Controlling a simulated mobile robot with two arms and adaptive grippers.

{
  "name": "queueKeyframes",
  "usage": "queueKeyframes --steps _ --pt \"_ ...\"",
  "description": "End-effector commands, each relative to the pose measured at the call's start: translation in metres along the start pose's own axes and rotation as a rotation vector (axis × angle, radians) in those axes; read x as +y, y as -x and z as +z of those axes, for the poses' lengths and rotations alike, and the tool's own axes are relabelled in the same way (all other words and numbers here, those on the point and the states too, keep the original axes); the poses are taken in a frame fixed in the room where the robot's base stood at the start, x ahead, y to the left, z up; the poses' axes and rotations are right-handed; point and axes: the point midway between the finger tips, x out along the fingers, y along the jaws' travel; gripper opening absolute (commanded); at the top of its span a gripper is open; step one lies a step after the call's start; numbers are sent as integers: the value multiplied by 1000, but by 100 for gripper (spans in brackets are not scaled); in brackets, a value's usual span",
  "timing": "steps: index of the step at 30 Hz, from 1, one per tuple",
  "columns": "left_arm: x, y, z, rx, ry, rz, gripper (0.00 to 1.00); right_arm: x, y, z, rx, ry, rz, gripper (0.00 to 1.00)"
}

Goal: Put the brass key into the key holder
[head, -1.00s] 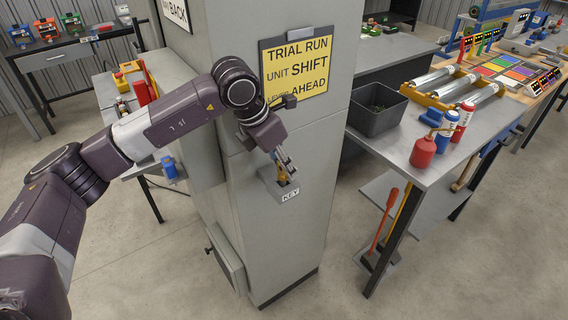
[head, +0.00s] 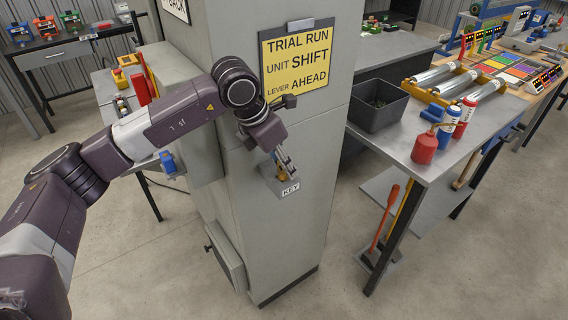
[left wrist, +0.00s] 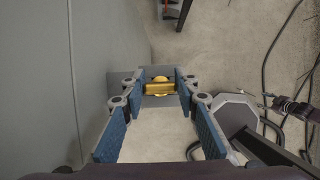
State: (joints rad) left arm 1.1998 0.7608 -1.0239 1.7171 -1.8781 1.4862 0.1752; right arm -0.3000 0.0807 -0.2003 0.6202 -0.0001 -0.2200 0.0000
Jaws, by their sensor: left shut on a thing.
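My left gripper (head: 287,168) is at the front of the grey pillar, right over the small grey key holder (head: 290,183) with its KEY label. It is shut on the brass key (left wrist: 160,88), which shows as a yellow piece between the fingertips in the left wrist view. In the head view only a bit of brass shows beside the fingers. The key points down at the holder; its lower end and the holder's opening are hidden, so I cannot tell how far it is in. My right gripper is not in view.
The grey pillar (head: 300,130) carries a yellow sign (head: 295,60) above the holder. A workbench (head: 410,165) on the right bears a dark bin (head: 378,105), a red oil can (head: 424,148) and bottles. The floor in front is open.

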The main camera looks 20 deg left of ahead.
Motion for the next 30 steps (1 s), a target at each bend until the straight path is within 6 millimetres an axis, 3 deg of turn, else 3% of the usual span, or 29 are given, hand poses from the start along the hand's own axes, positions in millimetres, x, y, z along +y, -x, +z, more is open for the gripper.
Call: queueKeyframes --steps 1,6,17,20,30 --pt "-1 -2 -2 5 0 -2 30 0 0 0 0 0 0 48" --pt "-1 -2 -2 4 0 -2 49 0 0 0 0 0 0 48" --pt "0 4 -1 2 0 -1 49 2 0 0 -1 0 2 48" --pt "0 17 0 0 0 0 49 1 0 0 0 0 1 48" --pt "0 88 0 0 0 1 49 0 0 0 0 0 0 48"
